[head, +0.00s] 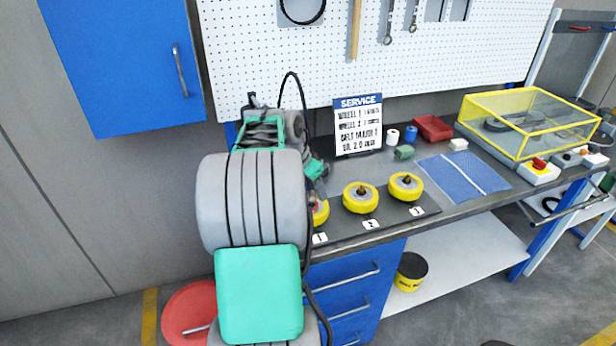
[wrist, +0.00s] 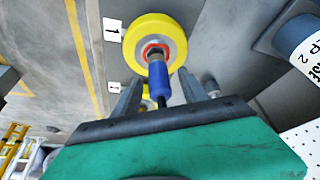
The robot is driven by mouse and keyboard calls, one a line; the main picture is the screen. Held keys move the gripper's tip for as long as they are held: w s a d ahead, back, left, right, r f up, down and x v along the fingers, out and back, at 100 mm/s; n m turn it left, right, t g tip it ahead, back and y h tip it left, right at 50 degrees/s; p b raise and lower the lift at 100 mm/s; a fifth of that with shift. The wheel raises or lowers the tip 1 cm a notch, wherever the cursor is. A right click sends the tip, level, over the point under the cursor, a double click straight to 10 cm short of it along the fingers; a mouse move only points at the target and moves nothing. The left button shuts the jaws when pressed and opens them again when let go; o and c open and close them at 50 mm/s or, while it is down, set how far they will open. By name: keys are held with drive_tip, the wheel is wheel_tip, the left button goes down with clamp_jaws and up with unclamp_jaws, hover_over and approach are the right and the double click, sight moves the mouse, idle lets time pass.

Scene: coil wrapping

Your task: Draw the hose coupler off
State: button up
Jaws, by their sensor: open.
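A blue sleeve-like piece, which looks like the hose coupler (wrist: 158,82), stands at the hub of a yellow-rimmed wheel (wrist: 138,32) in the wrist view. A red ring shows around the hub. My gripper (wrist: 157,88) is open, with a dark finger on either side of the blue piece; I cannot tell whether either finger touches it. In the head view my gripper (head: 320,184) is over the leftmost yellow wheel (head: 321,212), by label 1. My arm hides most of that wheel, and the coupler does not show there.
Two more yellow wheels (head: 360,198) (head: 406,187) stand to the right on the dark board. Behind are a service sign (head: 358,126), small cans and a red tray (head: 432,128). A blue cloth (head: 464,177) and yellow-framed case (head: 530,118) lie farther right. A blue-and-white cylinder (wrist: 300,42) is near in the wrist view.

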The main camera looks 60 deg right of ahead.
drive_tip(key=shift+d+f, duration=0.2)
drive_tip(key=shift+f, duration=0.25)
clamp_jaws()
idle(0.3)
idle(0.5)
